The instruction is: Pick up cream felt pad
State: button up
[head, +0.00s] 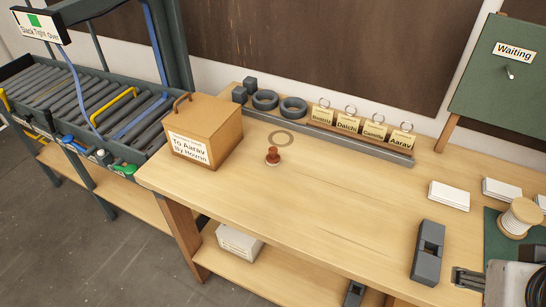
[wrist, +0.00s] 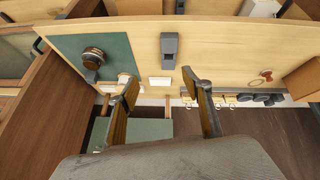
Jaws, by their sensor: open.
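No piece is plainly a cream felt pad. Several pale flat slabs lie on the bench: one white slab (head: 449,195) lies alone, and a second white slab (head: 501,189) lies to its right, by the green mat. I cannot tell whether either is the pad. The lone slab also shows in the wrist view (wrist: 160,82), between my fingers in the picture but apart from them. My gripper (wrist: 164,90) is open and empty, with its two fingers wide apart. In the head view, part of my gripper shows at the lower right, above the bench.
A thread spool (head: 521,218) stands on the green mat (head: 492,222). A dark grey block (head: 428,252) lies near the front edge. A red-brown stamp (head: 272,156), a wooden box (head: 203,132) and a rail of name tags (head: 345,142) are farther left. The bench middle is clear.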

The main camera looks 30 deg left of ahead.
jog(key=w+a+r+n+t, duration=0.1)
jog(key=w+r+n+t, duration=0.1)
jog(key=w+n, duration=0.6)
jog(key=w+a+r+n+t, duration=0.15)
jog(key=w+n, duration=0.25)
jog(key=w, duration=0.8)
jog(key=w+a+f+n+t+y, duration=0.2)
jog(key=w+a+f+n+y, duration=0.15)
jog(key=w+a+n, duration=0.95)
jog(key=w+a+f+n+g+y, duration=0.1)
jog(key=w+a+f+n+y, duration=0.25)
jog(key=a+n, duration=0.35)
jog(key=n+g+y, duration=0.7)
jog(key=n+g, duration=0.2)
jog(key=n, duration=0.9)
send_near(273, 155)
jog(key=a+f, duration=0.1)
jog(key=w+a+f, duration=0.1)
jog(key=shift+a+f, duration=0.25)
jog(key=shift+a, duration=0.1)
